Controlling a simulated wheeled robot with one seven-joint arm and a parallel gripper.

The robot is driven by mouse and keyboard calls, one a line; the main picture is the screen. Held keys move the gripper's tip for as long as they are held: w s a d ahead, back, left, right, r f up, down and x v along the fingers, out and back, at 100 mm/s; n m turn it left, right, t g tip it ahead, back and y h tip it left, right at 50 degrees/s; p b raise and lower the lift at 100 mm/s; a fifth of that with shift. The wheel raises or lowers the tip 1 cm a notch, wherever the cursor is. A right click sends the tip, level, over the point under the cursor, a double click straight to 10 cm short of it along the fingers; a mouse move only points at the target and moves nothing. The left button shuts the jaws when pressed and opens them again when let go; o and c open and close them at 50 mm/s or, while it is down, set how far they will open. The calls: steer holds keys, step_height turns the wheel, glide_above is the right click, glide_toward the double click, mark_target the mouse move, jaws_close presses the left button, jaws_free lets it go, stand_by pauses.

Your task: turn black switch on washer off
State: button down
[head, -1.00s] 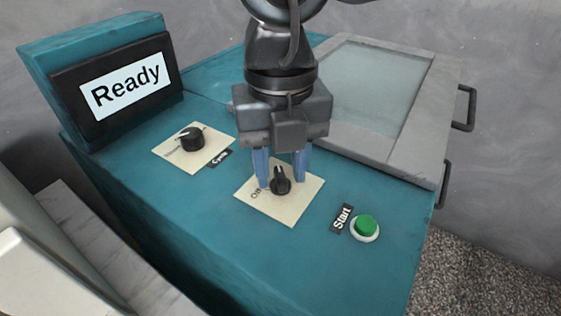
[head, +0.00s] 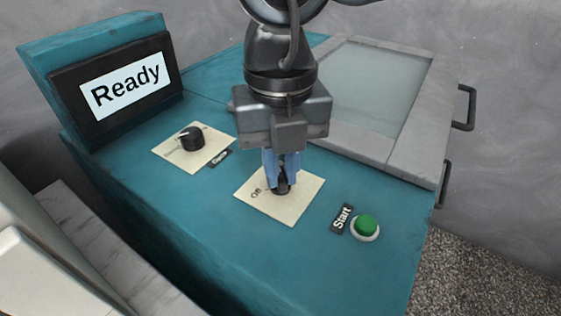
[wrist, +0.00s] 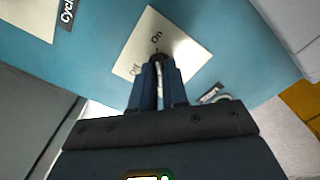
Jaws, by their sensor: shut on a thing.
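The black switch (head: 281,188) is a small knob on a cream plate (head: 291,212) on the teal washer top (head: 330,260). The word "Off" shows at the left of the plate in the head view; in the wrist view the plate (wrist: 185,55) shows both "On" and "Off". My gripper (head: 281,184) points down with its blue fingers shut on the switch. In the wrist view the fingers (wrist: 158,72) close around the switch (wrist: 158,57), which is mostly hidden between them. I cannot tell exactly which way its pointer faces.
A black cycle knob (head: 191,139) on its own plate is left of the switch. A green Start button (head: 366,226) is to the right. A screen (head: 125,80) reads "Ready". A grey framed lid (head: 375,95) with black handles (head: 465,108) lies behind my gripper.

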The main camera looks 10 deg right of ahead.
steer(key=shift+n+b, duration=0.3)
steer(key=n+b, duration=0.2)
steer(key=b, duration=0.1)
steer(key=shift+f+n, duration=0.25)
steer(key=shift+n, duration=0.05)
steer(key=n+b, duration=0.3)
steer(key=n, duration=0.2)
steer(key=shift+r+b, duration=0.1)
steer(key=shift+b, duration=0.3)
steer(key=n+b, duration=0.2)
steer(key=n, duration=0.2)
steer(key=shift+n, duration=0.4)
steer(key=shift+r+n+b, duration=0.15)
steer(key=shift+n+b, duration=0.45)
steer(key=shift+n, duration=1.9)
steer(key=c, duration=1.1)
jaws_free()
steer(key=shift+c, duration=0.2)
